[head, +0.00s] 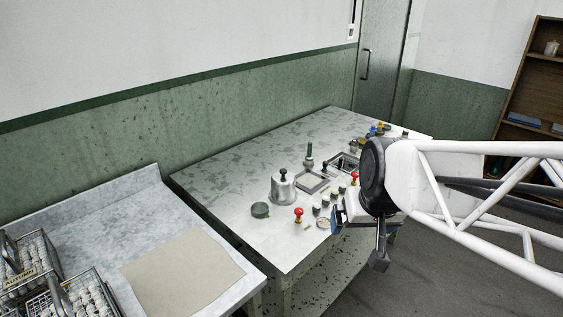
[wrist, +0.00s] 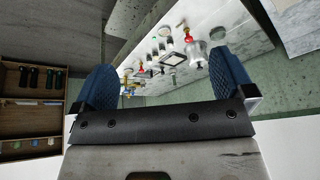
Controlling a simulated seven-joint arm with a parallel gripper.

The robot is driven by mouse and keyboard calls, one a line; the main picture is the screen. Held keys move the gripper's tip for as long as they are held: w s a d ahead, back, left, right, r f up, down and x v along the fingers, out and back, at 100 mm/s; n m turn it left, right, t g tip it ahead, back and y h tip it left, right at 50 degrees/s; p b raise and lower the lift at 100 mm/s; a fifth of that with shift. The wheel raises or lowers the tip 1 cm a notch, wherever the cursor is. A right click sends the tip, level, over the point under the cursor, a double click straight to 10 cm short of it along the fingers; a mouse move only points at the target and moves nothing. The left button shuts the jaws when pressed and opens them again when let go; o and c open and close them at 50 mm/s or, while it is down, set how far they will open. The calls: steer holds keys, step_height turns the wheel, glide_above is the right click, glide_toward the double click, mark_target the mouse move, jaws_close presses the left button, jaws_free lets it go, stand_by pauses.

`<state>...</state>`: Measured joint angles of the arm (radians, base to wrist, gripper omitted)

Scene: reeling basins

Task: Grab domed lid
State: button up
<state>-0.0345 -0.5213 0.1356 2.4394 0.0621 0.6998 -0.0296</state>
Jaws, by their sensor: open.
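The domed lid (head: 283,190) is a pale grey, rounded metal cover with a black knob on top. It stands on the speckled metal table near its middle. It also shows at the upper right in the wrist view (wrist: 199,54). My gripper (head: 337,224) is to the right of the lid, apart from it, over the front edge of the table. In the wrist view its two blue fingers (wrist: 165,80) are wide apart with nothing held between them.
A small dark bowl (head: 260,210) and a red-knobbed piece (head: 299,215) stand close to the lid. A square basin (head: 312,181) and several small jars lie to the right. The table's left part is clear. Wire baskets (head: 30,266) stand on the nearer counter (head: 95,233).

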steer(key=w+a+f+t, duration=0.2)
steer(key=w+a+t, duration=0.15)
steer(key=w, duration=1.05)
steer(key=t, duration=0.6)
glide_toward(283, 171)
steer(key=shift+h, duration=0.3)
steer(key=x, duration=0.4)
steer(key=shift+w+a, duration=0.4)
steer(key=shift+w+f, duration=0.1)
steer(key=shift+w, duration=0.05)
steer(key=shift+x, duration=1.15)
steer(key=shift+w+f, duration=0.1)
steer(key=shift+w, duration=0.05)
steer(key=shift+d+x, duration=0.1)
steer(key=shift+x, duration=1.1)
steer(key=shift+d+x, duration=0.15)
steer(key=shift+x, duration=1.1)
steer(key=shift+c, duration=0.3)
